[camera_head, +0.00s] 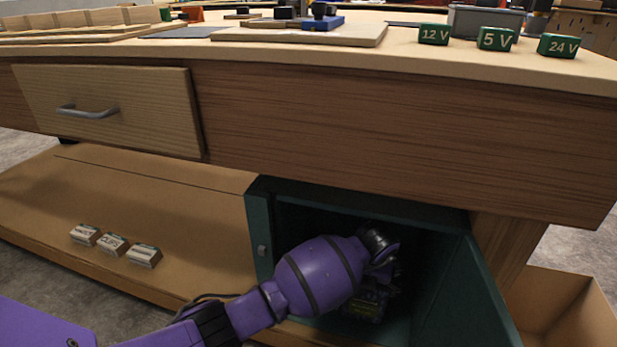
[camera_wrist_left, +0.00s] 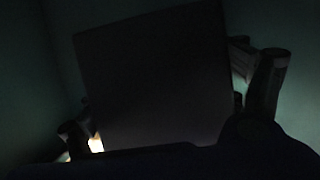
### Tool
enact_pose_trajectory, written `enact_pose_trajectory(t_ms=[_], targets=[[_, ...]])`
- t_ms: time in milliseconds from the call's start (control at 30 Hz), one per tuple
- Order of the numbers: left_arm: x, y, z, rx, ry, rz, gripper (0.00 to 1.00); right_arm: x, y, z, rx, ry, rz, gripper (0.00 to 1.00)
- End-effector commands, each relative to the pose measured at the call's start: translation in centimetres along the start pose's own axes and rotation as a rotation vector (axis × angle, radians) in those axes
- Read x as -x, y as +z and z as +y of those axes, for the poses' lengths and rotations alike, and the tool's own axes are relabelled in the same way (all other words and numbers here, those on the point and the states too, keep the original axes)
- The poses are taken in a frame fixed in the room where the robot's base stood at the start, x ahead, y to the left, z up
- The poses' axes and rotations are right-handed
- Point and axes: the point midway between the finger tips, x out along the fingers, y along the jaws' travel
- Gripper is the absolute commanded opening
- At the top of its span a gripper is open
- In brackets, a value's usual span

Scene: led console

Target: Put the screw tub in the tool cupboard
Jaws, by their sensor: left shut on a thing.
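The tool cupboard (camera_head: 260,235) is a dark teal box under the bench, its front open and its door (camera_head: 470,300) swung out at the right. My left arm reaches into it from the left. My left gripper (camera_wrist_left: 170,110) is inside the dark cupboard, its fingers at either side of a large dark block shape. This held thing, seemingly the screw tub (camera_wrist_left: 155,85), is too dark to read. In the head view the fingertips are hidden in shadow.
A closed drawer (camera_head: 110,108) is above left. Several small labelled boxes (camera_head: 112,244) stand on the lower shelf (camera_head: 150,200). Green voltage blocks (camera_head: 495,39) are on the bench top. An open cardboard-coloured bin (camera_head: 565,310) stands right of the cupboard door.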

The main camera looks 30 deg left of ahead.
Motion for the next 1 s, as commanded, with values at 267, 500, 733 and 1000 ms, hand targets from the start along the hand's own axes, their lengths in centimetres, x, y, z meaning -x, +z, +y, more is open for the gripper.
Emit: enact_pose_trajectory(t_ms=[267, 500, 733, 1000], targets=[[-1.1, 0.6, -0.4, 0.000, -0.007, -0.013, 0.26, -1.2, 0.2, 0.1, 0.014, -0.005, -0.005, 0.00], [-1.0, 0.7, -0.4, 0.000, -0.007, -0.014, 0.26, -1.2, -0.3, 0.2, 0.026, -0.007, 0.004, 0.00], [-1.4, 0.2, -0.3, -0.001, -0.004, -0.007, 1.00, -1.1, 0.0, 0.2, 0.025, -0.006, 0.000, 0.00], [-1.4, 0.2, -0.3, -0.001, -0.004, -0.007, 1.00, -0.8, 0.6, 0.2, 0.015, -0.003, -0.012, 0.00]])
